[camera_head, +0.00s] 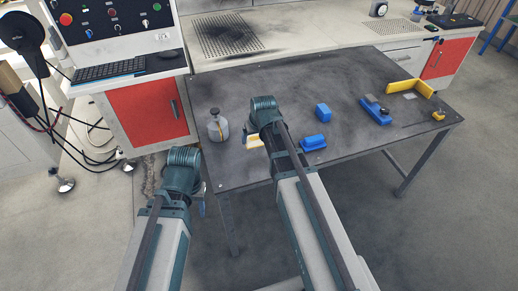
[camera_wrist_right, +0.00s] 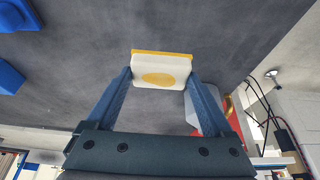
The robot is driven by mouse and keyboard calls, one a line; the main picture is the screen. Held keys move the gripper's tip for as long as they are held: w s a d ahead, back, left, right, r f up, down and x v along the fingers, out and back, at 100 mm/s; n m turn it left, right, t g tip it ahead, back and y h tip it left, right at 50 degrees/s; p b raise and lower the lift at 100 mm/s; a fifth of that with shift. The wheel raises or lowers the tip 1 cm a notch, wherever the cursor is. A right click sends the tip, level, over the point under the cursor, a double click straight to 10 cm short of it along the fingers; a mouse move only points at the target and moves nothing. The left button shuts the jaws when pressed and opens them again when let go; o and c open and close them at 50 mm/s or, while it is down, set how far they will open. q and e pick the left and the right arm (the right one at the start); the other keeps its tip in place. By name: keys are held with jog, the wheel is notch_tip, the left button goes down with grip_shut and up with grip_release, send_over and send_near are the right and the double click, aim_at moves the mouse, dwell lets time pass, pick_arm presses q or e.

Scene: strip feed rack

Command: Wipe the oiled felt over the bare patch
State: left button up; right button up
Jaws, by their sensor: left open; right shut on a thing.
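The oiled felt looks like a white block with a yellow edge strip and a yellow oval stain (camera_wrist_right: 160,78). My right gripper (camera_wrist_right: 160,82) is shut on it, a finger on each side. In the head view part of the felt (camera_head: 251,141) shows beside my right wrist, at the near left of the dark table (camera_head: 290,85). I cannot tell whether it touches the table. My left gripper (camera_head: 202,207) is open, low and left of the table's near edge; its fingers are mostly hidden. I cannot pick out the bare patch.
A grey bottle (camera_head: 217,128) stands left of my right gripper. Blue blocks (camera_head: 323,112) (camera_head: 313,142) and a blue fixture (camera_head: 374,110) lie to the right. A yellow angle piece (camera_head: 410,88) and a small yellow item (camera_head: 438,116) are farther right. The table's back middle is clear.

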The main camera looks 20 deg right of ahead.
aim_at(255, 150)
jog(key=shift+w+d, duration=0.2)
jog(key=shift+w, duration=0.4)
jog(key=shift+w+d, duration=0.2)
jog(key=shift+w, duration=0.35)
jog(key=shift+s+a+r, duration=0.1)
jog(key=shift+s+a, duration=0.05)
pick_arm(q)
jog(key=shift+w+d+f+b, duration=0.1)
jog(key=shift+d+f+b, duration=0.05)
jog(key=shift+f+b, duration=1.05)
jog(key=shift+w+d+f+b, duration=0.1)
jog(key=shift+d+f+b, duration=0.05)
jog(key=shift+f+b, duration=1.05)
pick_arm(e)
jog(key=shift+f, duration=2.4)
pick_arm(q)
jog(key=shift+f+b, duration=0.5)
jog(key=shift+b, duration=0.1)
pick_arm(e)
jog(key=shift+f, duration=0.6)
jog(key=o, duration=0.9)
pick_arm(q)
jog(key=shift+r+p, duration=0.35)
jog(key=shift+p, duration=0.05)
pick_arm(e)
jog(key=shift+r, duration=0.4)
